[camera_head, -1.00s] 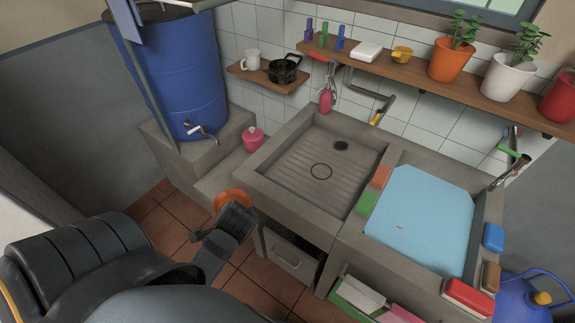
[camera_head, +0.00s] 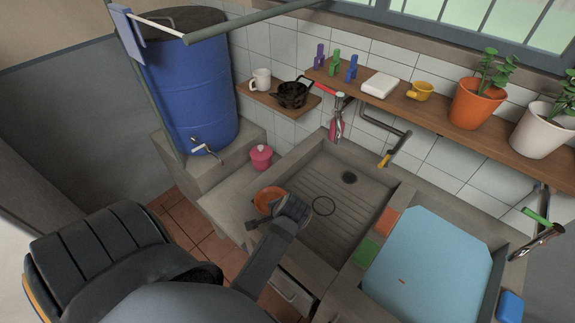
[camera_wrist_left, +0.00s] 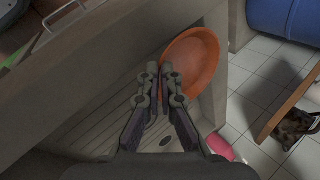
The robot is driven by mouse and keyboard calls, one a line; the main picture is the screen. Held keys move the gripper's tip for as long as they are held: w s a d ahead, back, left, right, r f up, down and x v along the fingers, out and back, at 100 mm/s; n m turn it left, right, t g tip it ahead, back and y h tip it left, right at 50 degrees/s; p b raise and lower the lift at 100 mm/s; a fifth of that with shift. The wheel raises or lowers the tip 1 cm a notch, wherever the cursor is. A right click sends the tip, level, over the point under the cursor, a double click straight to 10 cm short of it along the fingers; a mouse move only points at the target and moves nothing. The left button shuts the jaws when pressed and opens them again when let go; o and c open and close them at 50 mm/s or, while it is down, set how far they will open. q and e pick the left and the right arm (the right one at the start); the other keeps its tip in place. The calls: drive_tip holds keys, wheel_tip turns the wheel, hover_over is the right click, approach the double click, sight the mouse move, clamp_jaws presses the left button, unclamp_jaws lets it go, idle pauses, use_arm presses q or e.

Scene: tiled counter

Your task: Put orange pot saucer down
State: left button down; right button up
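The orange pot saucer (camera_head: 267,200) is a shallow round dish. In the head view it shows at the left wall of the sink, beyond my left gripper (camera_head: 282,208), which partly covers it. In the left wrist view the saucer (camera_wrist_left: 196,60) is tilted, with its hollow side partly facing the camera. The fingertips of my left gripper (camera_wrist_left: 159,76) are close together on its rim, so the gripper is shut on it. Whether the saucer touches the counter cannot be told. My right gripper is in neither view.
A pink pot (camera_head: 261,157) stands on the left ledge near the saucer. A blue barrel (camera_head: 195,90) is behind it. A shelf (camera_head: 440,123) holds an orange plant pot (camera_head: 474,105) and a white one (camera_head: 538,130).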

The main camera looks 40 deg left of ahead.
use_arm(q)
drive_tip(key=w+f, duration=0.2)
drive_tip(key=f, duration=0.1)
drive_tip(key=w+d+f, duration=0.1)
drive_tip(key=shift+w+f, duration=0.35)
drive_tip(key=shift+f, duration=0.05)
drive_tip(key=shift+w+d+f, duration=0.1)
drive_tip(key=shift+w+f, duration=0.3)
wheel_tip(320, 180, down, 4)
drive_tip(key=shift+w+r, duration=0.1)
drive_tip(key=shift+r, duration=0.15)
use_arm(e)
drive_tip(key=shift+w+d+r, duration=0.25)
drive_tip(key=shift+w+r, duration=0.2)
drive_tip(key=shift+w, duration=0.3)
use_arm(q)
drive_tip(key=c, duration=2.1)
unclamp_jaws()
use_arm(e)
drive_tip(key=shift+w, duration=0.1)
use_arm(q)
drive_tip(key=o, duration=0.3)
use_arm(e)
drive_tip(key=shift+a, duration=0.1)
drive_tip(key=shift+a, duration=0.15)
